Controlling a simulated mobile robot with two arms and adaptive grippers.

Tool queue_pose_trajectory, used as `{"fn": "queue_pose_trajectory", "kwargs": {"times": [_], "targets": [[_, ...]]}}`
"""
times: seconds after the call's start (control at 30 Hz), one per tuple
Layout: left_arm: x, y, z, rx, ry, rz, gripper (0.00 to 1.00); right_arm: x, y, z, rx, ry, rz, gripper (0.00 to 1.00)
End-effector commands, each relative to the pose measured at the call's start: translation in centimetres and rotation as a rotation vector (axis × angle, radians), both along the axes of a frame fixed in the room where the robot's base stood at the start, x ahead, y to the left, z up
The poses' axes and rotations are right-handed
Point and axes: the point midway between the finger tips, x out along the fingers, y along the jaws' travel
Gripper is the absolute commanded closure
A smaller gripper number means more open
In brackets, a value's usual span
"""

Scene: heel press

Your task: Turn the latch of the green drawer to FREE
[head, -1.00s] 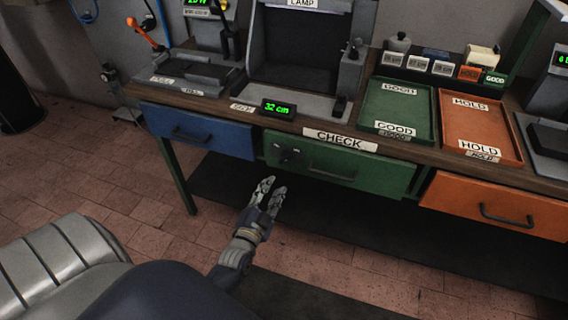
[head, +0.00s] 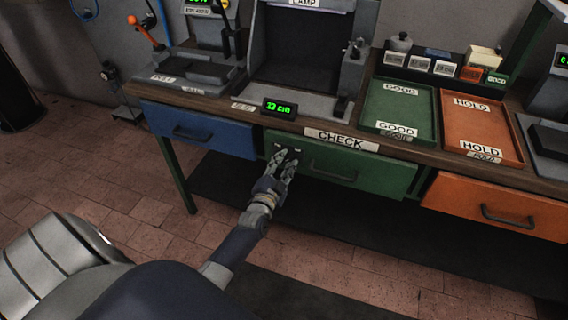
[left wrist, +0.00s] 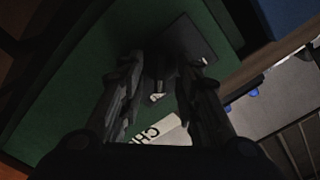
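The green drawer (head: 375,172), under the CHECK label, is closed below the bench top. Its latch sits at the drawer's left end and is mostly hidden behind my left gripper (head: 287,160) in the head view. In the left wrist view the dark latch (left wrist: 160,72) on its dark plate shows between the fingers of the left gripper (left wrist: 158,78), which are apart on either side. I cannot tell whether they touch it, nor which way the latch points. My right gripper is not in view.
A blue drawer (head: 198,132) is to the left and an orange drawer (head: 497,207) to the right. The bench edge with the CHECK label (head: 341,140) overhangs just above. A small green-lit display (head: 280,108) stands on the bench. The floor in front is clear.

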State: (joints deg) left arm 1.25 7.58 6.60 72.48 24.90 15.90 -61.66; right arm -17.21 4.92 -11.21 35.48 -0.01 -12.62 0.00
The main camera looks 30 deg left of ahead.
Motion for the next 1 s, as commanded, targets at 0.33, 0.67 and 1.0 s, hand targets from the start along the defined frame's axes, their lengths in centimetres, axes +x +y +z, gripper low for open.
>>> {"fn": "queue_pose_trajectory", "kwargs": {"times": [0.33,0.67,1.0], "targets": [[0.0,0.0,0.0,0.000,0.000,0.000,1.00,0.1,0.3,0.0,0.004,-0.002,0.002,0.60],[0.0,0.0,0.0,-0.018,-0.004,0.000,1.00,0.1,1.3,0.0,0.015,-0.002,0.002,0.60],[0.0,0.0,0.1,-0.188,-0.045,0.000,1.00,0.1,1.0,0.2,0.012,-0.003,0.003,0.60]]}}
